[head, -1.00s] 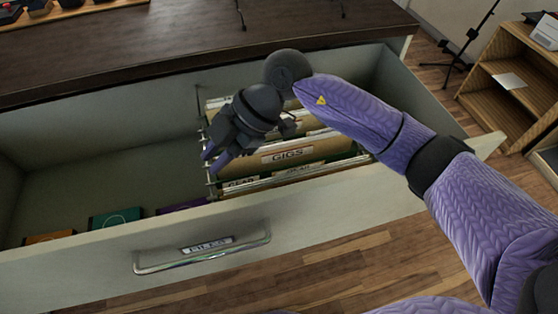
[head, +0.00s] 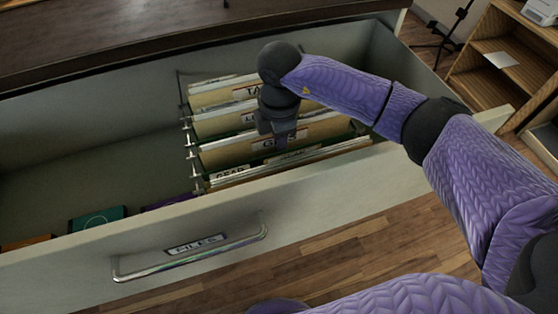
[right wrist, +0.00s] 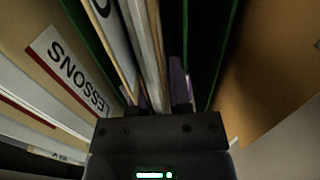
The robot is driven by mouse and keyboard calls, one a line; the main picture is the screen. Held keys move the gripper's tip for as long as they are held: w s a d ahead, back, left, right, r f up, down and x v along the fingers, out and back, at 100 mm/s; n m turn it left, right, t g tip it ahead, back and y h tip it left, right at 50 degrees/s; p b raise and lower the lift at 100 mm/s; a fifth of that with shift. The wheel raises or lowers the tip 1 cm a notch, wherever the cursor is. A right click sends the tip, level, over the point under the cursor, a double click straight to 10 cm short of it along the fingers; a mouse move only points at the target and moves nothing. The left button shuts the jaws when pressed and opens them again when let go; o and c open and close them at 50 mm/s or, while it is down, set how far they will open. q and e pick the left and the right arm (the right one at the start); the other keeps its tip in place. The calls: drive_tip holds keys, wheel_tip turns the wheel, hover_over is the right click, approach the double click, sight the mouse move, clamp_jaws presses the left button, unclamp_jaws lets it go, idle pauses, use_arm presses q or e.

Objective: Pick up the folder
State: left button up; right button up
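Several tan hanging folders stand on edge in the right part of an open drawer. Their labels include GIGS (head: 279,141) and GEAR (head: 230,174), with two more partly covered ones behind. My right gripper (head: 281,146) points down among the folders at the GIGS folder and covers part of its label. In the right wrist view, folder edges (right wrist: 150,50) run down to the dark finger bases (right wrist: 158,108), and a LESSONS label (right wrist: 70,72) shows at left. The fingertips are mostly hidden between folders, so their gap does not show. My left gripper is out of view.
The drawer front (head: 330,195) has a metal handle (head: 190,258) and a FILES label. The dark cabinet top (head: 180,30) is behind; wooden shelves (head: 500,70) stand at right.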

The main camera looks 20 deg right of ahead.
clamp_jaws()
idle(1.3)
